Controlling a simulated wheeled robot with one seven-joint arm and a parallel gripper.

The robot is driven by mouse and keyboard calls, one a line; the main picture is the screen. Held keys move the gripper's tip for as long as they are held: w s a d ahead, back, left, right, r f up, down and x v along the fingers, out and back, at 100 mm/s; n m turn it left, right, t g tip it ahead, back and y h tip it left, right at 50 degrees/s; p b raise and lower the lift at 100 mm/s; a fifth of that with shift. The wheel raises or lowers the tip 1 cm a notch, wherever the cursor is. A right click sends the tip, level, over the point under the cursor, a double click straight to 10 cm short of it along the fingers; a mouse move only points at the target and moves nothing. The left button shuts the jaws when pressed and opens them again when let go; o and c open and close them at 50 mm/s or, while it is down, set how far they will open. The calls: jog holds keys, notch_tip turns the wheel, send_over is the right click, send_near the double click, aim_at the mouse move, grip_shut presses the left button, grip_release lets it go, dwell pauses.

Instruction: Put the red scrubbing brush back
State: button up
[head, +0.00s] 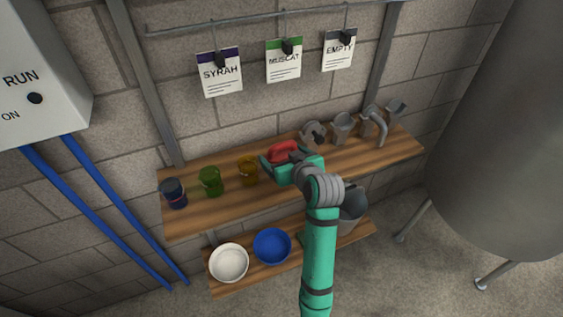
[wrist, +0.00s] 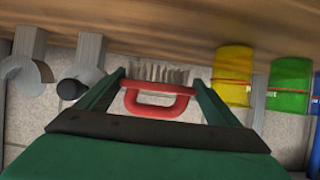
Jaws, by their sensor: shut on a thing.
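The red scrubbing brush (head: 283,151) is at the upper wooden shelf (head: 225,209), between the yellow cup and the metal fittings. My gripper (head: 282,161) is shut on it. In the wrist view the brush's red looped handle (wrist: 155,112) lies between the two fingers of my gripper (wrist: 160,95), with pale bristles beyond it towards the wood. My gripper hides part of the brush in the head view. I cannot tell whether the bristles touch the shelf.
A yellow cup (head: 248,171), a green cup (head: 210,181) and a dark blue cup (head: 173,193) stand left of the brush. Several grey metal fittings (head: 343,126) stand to its right. White (head: 229,263) and blue (head: 272,246) bowls and a grey bucket (head: 353,204) are below.

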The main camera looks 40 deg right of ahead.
jog(key=shift+w+d+f, duration=0.3)
jog(key=shift+w+f, duration=0.1)
jog(key=shift+f, duration=1.7)
jog(key=shift+f, duration=0.15)
jog(key=o, duration=1)
jog(key=shift+o, duration=0.2)
jog(key=v, duration=1.2)
